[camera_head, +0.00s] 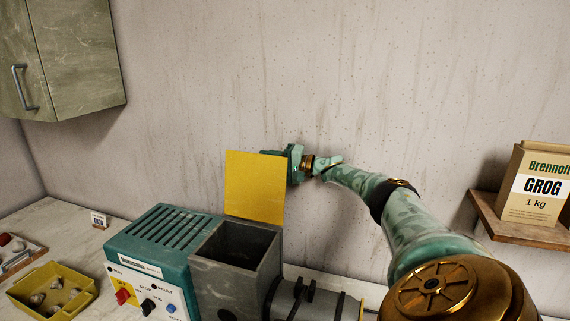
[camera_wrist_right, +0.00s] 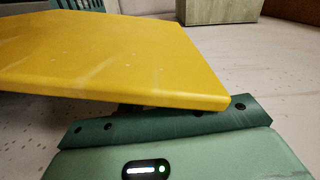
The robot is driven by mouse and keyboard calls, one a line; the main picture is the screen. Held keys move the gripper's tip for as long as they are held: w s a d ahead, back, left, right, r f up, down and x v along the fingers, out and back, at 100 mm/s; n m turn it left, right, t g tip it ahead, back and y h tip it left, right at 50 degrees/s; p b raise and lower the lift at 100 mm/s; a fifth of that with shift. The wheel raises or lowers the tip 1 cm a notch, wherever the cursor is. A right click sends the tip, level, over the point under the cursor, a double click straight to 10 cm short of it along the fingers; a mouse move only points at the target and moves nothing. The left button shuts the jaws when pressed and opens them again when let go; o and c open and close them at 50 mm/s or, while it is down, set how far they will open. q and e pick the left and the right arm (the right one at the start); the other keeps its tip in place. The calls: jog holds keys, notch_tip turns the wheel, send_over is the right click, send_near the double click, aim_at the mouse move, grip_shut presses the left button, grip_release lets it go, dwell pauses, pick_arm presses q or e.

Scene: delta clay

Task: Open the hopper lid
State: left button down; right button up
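The yellow hopper lid (camera_head: 255,185) stands raised, roughly upright, at the back of the grey hopper (camera_head: 235,272). The hopper's square mouth is uncovered and dark inside. My right gripper (camera_head: 292,163) is at the lid's upper right edge, partly behind it. In the right wrist view the lid (camera_wrist_right: 110,55) lies across the front of the green gripper body (camera_wrist_right: 170,125) and hides the fingers. I cannot tell whether the fingers grip the lid or only rest near it. My left gripper is not in view.
A teal control box (camera_head: 160,255) with knobs adjoins the hopper's left side. A yellow tray (camera_head: 80,306) with small pieces sits at the lower left. A wall shelf (camera_head: 520,229) at right holds a GROG bag (camera_head: 537,186). A cabinet (camera_head: 75,60) hangs upper left.

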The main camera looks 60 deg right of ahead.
jog(key=p+v, duration=0.1)
jog(key=v, duration=1.5)
jog(key=shift+p, duration=0.4)
jog(key=shift+d, duration=0.1)
